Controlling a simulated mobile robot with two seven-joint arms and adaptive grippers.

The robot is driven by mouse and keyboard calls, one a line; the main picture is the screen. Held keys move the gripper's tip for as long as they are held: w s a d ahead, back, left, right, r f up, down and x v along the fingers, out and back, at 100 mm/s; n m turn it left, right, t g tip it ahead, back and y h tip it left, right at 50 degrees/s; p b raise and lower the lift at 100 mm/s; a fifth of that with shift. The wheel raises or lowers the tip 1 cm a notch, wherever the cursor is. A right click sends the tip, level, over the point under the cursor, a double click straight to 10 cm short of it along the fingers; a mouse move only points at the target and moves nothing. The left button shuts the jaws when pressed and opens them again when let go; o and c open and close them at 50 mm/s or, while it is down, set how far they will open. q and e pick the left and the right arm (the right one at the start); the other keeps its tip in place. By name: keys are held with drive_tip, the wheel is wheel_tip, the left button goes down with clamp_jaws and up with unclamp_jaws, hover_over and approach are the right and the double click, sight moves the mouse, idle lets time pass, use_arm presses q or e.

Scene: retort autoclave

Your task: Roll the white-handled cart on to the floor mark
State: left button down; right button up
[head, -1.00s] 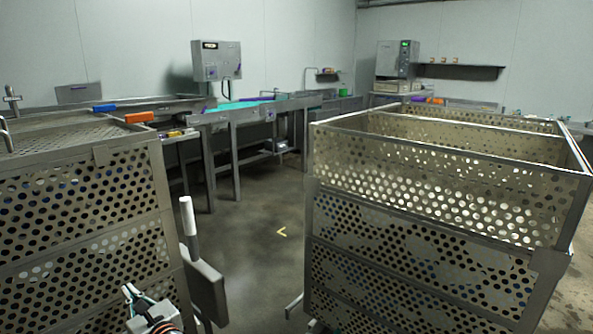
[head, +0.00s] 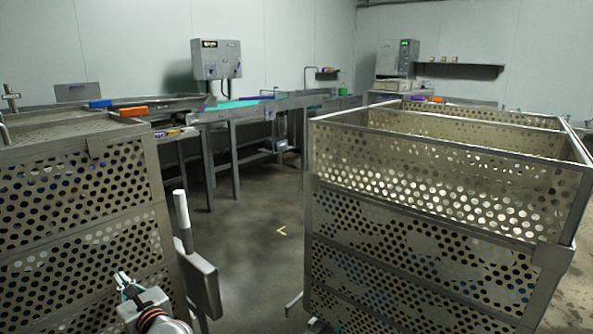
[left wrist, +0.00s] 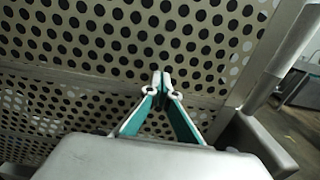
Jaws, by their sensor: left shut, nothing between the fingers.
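A perforated metal cart (head: 80,215) fills the left of the head view. An upright white handle (head: 182,209) stands at its right edge, above a grey plate. The handle also shows at the right of the left wrist view (left wrist: 292,45). A small yellow floor mark (head: 281,231) lies on the floor to the right of the handle. My left gripper (head: 124,281) is in front of the cart's perforated side, low and left of the handle. In the left wrist view its fingertips (left wrist: 161,77) are together and empty, facing the perforated panel. I cannot tell whether they touch it. My right gripper is out of view.
A second perforated cart (head: 430,225), open-topped, stands at the right. Bare floor (head: 255,195) lies between the two carts. A long metal bench (head: 235,115) and a wall control box (head: 217,59) are behind. Orange (head: 133,112) and blue (head: 100,104) items lie beyond the left cart's top.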

use_arm(q)
drive_tip(key=shift+b+x, duration=0.5)
drive_tip(key=shift+x, duration=0.55)
drive_tip(key=shift+a, duration=0.2)
